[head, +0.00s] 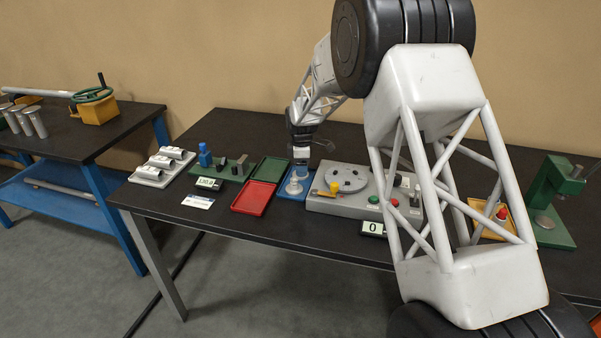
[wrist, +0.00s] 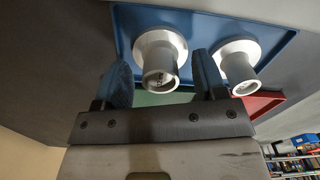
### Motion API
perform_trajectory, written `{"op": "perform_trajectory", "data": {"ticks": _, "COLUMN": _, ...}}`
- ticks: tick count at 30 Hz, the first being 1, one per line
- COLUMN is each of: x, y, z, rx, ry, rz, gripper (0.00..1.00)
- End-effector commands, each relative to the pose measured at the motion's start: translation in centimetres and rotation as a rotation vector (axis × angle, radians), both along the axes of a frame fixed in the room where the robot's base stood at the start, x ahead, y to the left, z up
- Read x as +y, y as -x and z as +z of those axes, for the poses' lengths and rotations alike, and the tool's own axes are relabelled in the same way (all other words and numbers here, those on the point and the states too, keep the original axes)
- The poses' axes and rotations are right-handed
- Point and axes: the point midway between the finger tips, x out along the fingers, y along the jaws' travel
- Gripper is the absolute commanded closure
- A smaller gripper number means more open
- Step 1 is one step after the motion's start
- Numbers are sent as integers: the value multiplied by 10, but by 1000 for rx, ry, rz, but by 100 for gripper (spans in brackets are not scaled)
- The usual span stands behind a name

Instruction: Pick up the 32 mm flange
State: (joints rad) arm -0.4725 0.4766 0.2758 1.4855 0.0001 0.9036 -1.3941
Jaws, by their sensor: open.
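Two pale grey flanges, each a round disc with a tube, are in the blue tray (head: 284,194). In the wrist view one flange (wrist: 160,60) is at the middle and the other (wrist: 238,65) is to its right. Marks inside the tube ends are too small to read, so I cannot tell which is 32 mm. My gripper (wrist: 163,78) is open, its two blue fingers on either side of the middle flange's tube, with no clear contact. In the head view my gripper (head: 301,157) is over the blue tray, partly hiding the flanges (head: 293,187).
A red tray (head: 253,198) and a green tray (head: 269,169) lie left of the blue tray. A grey machine (head: 335,204) with buttons stands close on its right. Further left are a small gauge stand (head: 205,156) and a rack of grey cylinders (head: 165,162).

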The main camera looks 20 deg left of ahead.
Motion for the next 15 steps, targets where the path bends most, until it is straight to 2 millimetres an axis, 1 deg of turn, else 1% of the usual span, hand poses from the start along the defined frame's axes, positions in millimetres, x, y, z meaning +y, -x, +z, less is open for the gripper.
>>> {"op": "perform_trajectory", "data": {"ticks": 1, "x": 0, "y": 0, "z": 0, "rx": 0, "ry": 0, "rz": 0, "gripper": 35}}
{"op": "perform_trajectory", "data": {"ticks": 2, "x": 0, "y": 0, "z": 0, "rx": 0, "ry": 0, "rz": 0, "gripper": 40}}
{"op": "perform_trajectory", "data": {"ticks": 13, "x": 0, "y": 0, "z": 0, "rx": 0, "ry": 0, "rz": 0, "gripper": 97}}
{"op": "perform_trajectory", "data": {"ticks": 14, "x": 0, "y": 0, "z": 1, "rx": -1, "ry": 0, "rz": 0, "gripper": 100}}
{"op": "perform_trajectory", "data": {"ticks": 15, "x": 0, "y": 0, "z": 1, "rx": -1, "ry": 0, "rz": 0, "gripper": 100}}
